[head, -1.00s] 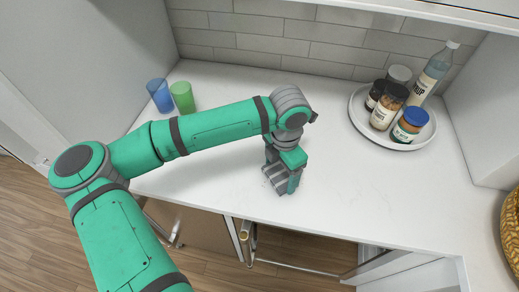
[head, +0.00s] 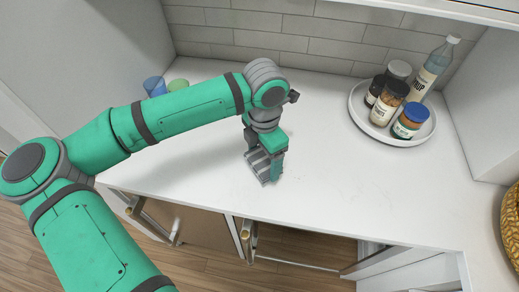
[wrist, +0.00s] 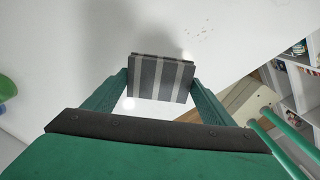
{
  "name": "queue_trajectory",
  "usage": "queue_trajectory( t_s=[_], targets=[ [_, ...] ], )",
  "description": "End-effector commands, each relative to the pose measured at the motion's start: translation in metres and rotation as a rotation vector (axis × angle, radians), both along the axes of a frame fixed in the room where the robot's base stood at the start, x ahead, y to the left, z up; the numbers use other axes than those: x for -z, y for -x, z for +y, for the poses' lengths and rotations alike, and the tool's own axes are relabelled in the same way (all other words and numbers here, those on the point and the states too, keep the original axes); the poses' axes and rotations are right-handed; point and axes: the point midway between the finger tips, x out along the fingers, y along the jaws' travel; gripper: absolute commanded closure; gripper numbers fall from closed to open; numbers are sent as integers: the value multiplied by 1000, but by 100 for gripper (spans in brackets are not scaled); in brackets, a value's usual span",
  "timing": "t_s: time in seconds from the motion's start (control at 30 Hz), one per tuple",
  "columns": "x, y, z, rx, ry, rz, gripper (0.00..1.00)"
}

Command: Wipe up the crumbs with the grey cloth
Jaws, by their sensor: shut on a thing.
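The grey cloth (wrist: 160,78) shows as a folded, grey-striped block between my fingers in the wrist view. In the head view, the cloth (head: 257,164) is at the front middle of the white counter. My gripper (head: 268,170) points down and is shut on it; the gripper (wrist: 160,84) also shows in the wrist view. The cloth is at or just above the counter; I cannot tell if it touches. Small dark crumbs (wrist: 200,29) lie scattered on the counter beyond the cloth, slightly right, in the wrist view. I cannot make them out in the head view.
A round white tray (head: 369,131) with several jars and a syrup bottle (head: 436,65) stands at the back right. A blue cup (head: 154,86) and a green cup (head: 178,84) stand at the back left, partly behind my arm. The counter's middle right is clear.

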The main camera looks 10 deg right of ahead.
Motion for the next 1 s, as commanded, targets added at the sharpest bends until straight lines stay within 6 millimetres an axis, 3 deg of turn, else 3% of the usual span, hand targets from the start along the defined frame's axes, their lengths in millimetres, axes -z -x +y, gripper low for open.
queue_trajectory(
  t_s=[0.4, 1.0],
  targets=[
    [-32, 0, 1, -1, -1, 0, 44],
    [-33, 3, -3, 6, 0, 1, 44]
  ],
)
